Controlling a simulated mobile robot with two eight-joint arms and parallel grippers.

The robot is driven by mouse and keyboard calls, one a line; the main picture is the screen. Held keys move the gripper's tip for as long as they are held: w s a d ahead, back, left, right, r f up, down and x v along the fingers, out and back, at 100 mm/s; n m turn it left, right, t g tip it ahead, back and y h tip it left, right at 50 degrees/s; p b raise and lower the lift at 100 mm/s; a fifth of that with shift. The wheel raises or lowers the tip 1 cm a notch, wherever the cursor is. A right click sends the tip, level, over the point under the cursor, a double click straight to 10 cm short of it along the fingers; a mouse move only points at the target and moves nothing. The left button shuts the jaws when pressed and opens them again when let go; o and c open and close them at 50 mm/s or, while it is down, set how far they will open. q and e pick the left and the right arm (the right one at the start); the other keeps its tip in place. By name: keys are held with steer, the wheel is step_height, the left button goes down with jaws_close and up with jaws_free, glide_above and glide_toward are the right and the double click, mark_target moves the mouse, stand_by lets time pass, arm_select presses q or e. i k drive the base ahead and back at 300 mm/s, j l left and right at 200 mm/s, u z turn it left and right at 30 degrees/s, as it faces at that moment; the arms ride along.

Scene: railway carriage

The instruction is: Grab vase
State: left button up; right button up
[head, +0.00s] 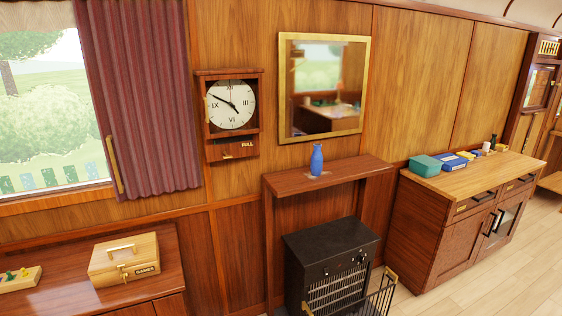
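A small blue vase (317,160) stands upright on the narrow wooden mantel shelf (350,173), near its middle. It has a rounded body and a narrow neck. A small pale patch lies on the shelf at its base. Neither of my grippers is in the head view, and nothing touches the vase.
A black heater (331,264) with a metal guard (378,298) stands below the shelf. A mirror (324,87) and clock (231,105) hang above. A games box (124,259) sits on the left cabinet; the right cabinet (464,211) holds several boxes. Floor shows at right.

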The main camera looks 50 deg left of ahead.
mark_target(317, 158)
steer(key=u, duration=1.55)
steer(key=i, duration=0.1)
steer(key=u, duration=0.05)
